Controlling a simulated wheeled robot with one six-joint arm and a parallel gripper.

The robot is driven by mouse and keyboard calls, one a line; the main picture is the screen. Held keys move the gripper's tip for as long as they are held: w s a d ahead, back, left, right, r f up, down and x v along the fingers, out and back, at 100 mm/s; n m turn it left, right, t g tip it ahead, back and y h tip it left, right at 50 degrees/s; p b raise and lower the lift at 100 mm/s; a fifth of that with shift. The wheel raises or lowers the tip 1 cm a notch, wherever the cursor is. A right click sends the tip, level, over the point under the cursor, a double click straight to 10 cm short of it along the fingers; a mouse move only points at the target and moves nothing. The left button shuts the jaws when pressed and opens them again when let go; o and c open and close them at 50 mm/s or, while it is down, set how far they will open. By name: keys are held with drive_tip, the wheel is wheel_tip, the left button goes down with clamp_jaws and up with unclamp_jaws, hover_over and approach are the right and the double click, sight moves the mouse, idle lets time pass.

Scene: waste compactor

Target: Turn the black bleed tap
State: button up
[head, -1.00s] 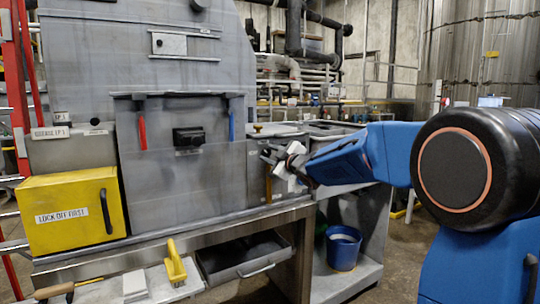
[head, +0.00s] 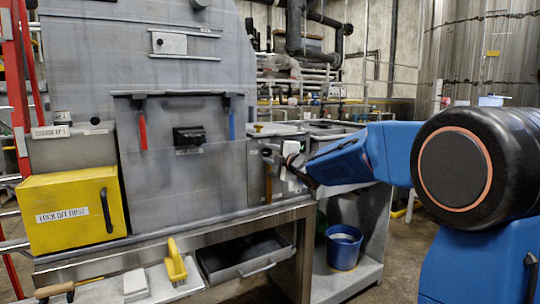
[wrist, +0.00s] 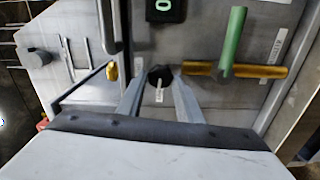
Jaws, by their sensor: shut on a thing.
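The black bleed tap (wrist: 160,76) is a small dark knob on the grey metal panel, with a narrow white tag across its lower part in the wrist view. My gripper (wrist: 160,84) has a finger on each side of the knob and is shut on it. In the head view my gripper (head: 272,153) is at the right end of the machine front, and the tap is too small or hidden to make out there.
In the wrist view a green handle (wrist: 233,40) on a brass pipe (wrist: 265,71) lies close right of the tap. A dark box with a green display (wrist: 165,5) is above. The yellow lock-off box (head: 72,214), blue bucket (head: 343,250) and open drawer (head: 245,258) are clear of my gripper.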

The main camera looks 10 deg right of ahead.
idle(0.4)
drive_tip(key=o, duration=1)
drive_tip(key=shift+s, duration=0.1)
drive_tip(key=v, duration=1.7)
drive_tip(key=shift+s+d, duration=0.1)
drive_tip(key=shift+s, duration=0.05)
